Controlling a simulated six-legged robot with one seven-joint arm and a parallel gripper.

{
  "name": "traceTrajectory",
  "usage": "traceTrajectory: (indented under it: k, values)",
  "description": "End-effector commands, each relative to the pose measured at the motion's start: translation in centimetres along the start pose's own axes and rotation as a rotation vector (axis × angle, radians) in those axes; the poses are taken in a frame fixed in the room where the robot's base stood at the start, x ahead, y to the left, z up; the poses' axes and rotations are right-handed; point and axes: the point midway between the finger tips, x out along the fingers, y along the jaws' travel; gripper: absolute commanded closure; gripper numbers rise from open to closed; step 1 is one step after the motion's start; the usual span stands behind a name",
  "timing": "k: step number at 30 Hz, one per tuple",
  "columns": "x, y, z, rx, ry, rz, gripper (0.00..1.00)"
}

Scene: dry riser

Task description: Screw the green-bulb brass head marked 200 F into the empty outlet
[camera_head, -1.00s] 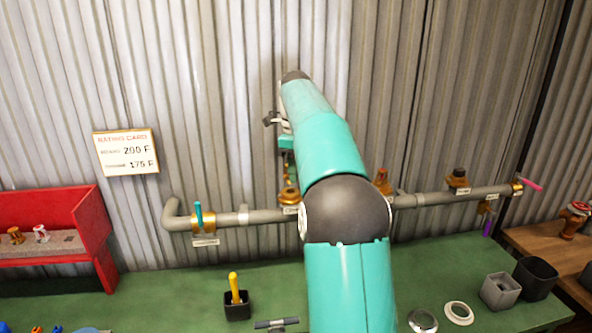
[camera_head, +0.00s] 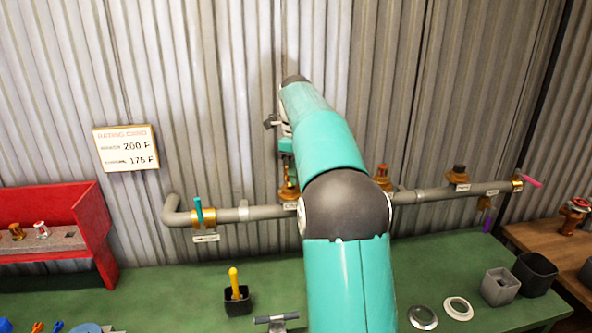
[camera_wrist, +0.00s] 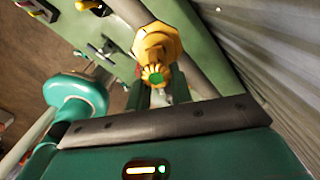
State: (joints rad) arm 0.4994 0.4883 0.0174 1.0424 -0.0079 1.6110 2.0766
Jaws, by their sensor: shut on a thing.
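In the wrist view my gripper (camera_wrist: 157,92) is shut on a small brass head (camera_wrist: 154,74) with a green centre. A larger brass fitting (camera_wrist: 157,40) on the grey pipe shows just past it. In the head view my gripper (camera_head: 287,150) is upright over the brass outlet (camera_head: 288,194), mostly behind my arm. The head is in line with the outlet; I cannot tell whether threads are engaged. The rating card (camera_head: 126,148) on the wall reads 200 F and 175 F.
The grey pipe (camera_head: 435,196) carries another brass fitting (camera_head: 383,178), a dark-topped fitting (camera_head: 460,174) and a teal-handled valve (camera_head: 198,212).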

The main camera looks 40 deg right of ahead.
Motion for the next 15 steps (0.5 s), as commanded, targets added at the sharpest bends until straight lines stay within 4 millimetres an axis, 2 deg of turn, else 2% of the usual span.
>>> traceTrajectory:
  k: [15]
  values:
    - [1.2,0.0,0.0,-0.001,0.000,0.000,1.00]
